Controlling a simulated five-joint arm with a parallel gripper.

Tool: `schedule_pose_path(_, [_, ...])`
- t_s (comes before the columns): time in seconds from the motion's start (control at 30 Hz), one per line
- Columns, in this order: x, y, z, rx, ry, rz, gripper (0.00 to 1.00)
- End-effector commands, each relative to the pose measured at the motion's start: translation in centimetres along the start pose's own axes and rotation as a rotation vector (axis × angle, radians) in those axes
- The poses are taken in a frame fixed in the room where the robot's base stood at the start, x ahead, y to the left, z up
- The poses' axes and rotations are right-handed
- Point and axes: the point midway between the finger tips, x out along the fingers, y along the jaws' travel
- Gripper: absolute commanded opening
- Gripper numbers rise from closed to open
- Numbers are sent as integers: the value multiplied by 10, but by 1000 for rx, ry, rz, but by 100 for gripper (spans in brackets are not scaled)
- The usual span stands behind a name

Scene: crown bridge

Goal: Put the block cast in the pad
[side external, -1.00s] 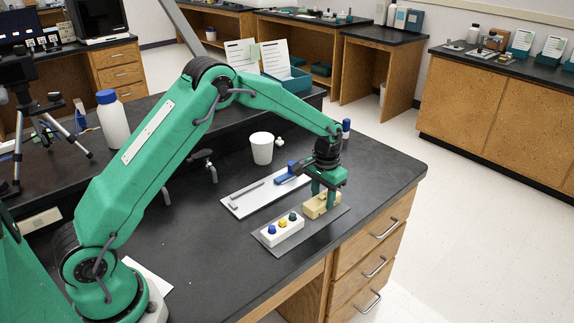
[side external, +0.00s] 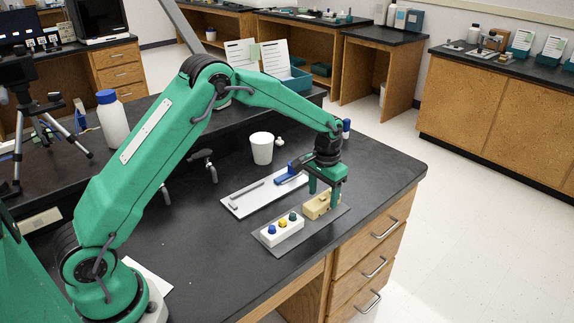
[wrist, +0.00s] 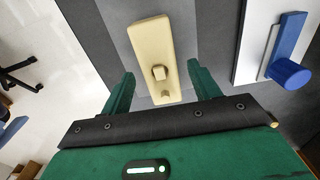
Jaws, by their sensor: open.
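The block cast (side external: 317,206) is a cream block with small raised stubs on top. It lies flat on the grey pad (side external: 334,216), toward the pad's far right end. In the wrist view the cast (wrist: 152,45) lies lengthwise on the pad (wrist: 117,30), with a tooth-like stub near its close end. My gripper (side external: 323,197) is open and empty above the cast. In the wrist view its two fingers (wrist: 161,78) stand apart on either side of the cast's near end, with gaps between them and it.
A white block (side external: 281,231) with blue, yellow and green pieces sits at the pad's near left end. A white tray (side external: 240,207) with a grey tool and a blue item (side external: 287,176) lies behind the pad. A white cup (side external: 262,150) stands farther back. The bench edge is close on the right.

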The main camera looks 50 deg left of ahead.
Motion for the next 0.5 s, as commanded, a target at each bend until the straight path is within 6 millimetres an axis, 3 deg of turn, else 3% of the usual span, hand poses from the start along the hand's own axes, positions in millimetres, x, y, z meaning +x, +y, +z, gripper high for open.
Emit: schedule_pose_path(0.5, [-80, 0, 0, 0, 4, 0, 62])
